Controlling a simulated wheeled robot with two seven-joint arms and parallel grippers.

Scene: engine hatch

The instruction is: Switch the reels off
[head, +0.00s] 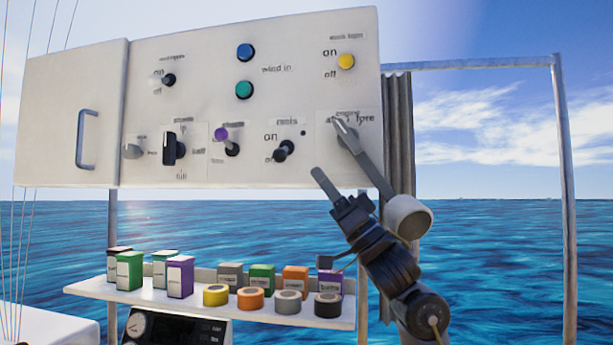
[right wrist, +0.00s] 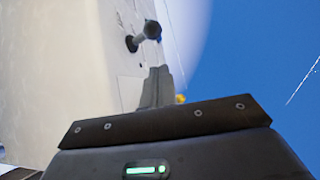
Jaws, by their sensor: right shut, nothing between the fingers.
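A cream control panel (head: 250,100) hangs over the water in the head view. Low on it, right of centre, is a black toggle switch (head: 285,150) with "on" printed above left; its small heading is blurred but may read "reels". Its lever seems to point down and left. My right gripper (head: 319,175) is shut and empty, below and right of this switch and apart from it. In the right wrist view its closed fingers (right wrist: 158,88) point up along the panel, with a dark toggle (right wrist: 146,35) beyond their tips; I cannot tell which. My left gripper is not in view.
A grey lever (head: 365,160) marked "fore" slants close to my right gripper. A shelf (head: 110,291) below carries several boxes and rolls. Open space lies between panel and shelf.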

